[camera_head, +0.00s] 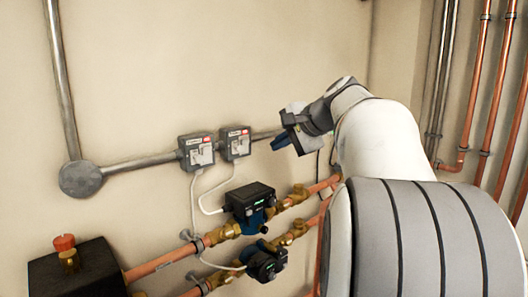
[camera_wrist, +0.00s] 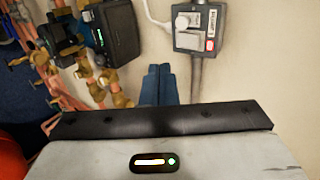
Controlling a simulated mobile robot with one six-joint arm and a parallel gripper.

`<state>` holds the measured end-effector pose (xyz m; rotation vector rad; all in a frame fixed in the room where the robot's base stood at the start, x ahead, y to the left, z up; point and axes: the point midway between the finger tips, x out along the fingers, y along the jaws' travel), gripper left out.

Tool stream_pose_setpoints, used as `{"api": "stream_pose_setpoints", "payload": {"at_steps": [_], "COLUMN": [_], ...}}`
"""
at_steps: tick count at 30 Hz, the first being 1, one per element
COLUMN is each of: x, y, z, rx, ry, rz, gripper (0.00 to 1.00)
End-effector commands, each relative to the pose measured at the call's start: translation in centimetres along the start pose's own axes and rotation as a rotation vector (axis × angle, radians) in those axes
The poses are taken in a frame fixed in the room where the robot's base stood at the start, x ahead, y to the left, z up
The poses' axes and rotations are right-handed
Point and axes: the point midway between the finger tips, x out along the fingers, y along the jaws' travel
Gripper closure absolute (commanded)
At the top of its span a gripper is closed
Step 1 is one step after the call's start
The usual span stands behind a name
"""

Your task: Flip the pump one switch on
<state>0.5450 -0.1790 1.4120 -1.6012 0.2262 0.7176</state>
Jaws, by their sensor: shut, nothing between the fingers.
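Two grey switch boxes are on the wall in the head view, a left box (camera_head: 197,151) and a right box (camera_head: 235,143). Each has a pale front plate and a small label with red on it. The labels are too small to tell which is pump one, and I cannot tell the switch positions. One switch box (camera_wrist: 197,27) shows in the wrist view at the upper right, with a pale knob or lever on its face. My gripper (camera_head: 281,142) is shut and empty, to the right of the right box and apart from it. Its blue fingers (camera_wrist: 158,84) also show in the wrist view.
A metal conduit (camera_head: 140,163) runs from a round junction box (camera_head: 81,179) to the switch boxes. Below are two pumps, an upper pump (camera_head: 250,203) and a lower pump (camera_head: 265,262), on copper pipes with brass valves. White cables hang below the boxes. Vertical copper pipes (camera_head: 480,80) stand at the right.

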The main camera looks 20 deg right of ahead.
Motion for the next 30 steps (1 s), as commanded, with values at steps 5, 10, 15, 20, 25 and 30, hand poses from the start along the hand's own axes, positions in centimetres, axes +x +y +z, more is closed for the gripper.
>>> {"api": "stream_pose_setpoints", "payload": {"at_steps": [5, 10, 15, 20, 25, 30], "x": [-2.1, -2.6, -2.6, -2.6, -2.4, -0.1], "y": [0.5, 0.5, 0.5, 0.5, 0.7, 4.0], "z": [0.0, 0.1, 0.1, 0.1, 0.4, 4.8], "rx": [0.0, -0.001, -0.001, -0.001, -0.007, -0.116], "ry": [0.002, -0.001, -0.002, -0.002, -0.004, -0.041], "rz": [-0.001, -0.001, -0.001, 0.0, 0.006, 0.112], "gripper": [1.0, 1.0, 1.0, 1.0, 1.0, 1.0]}}
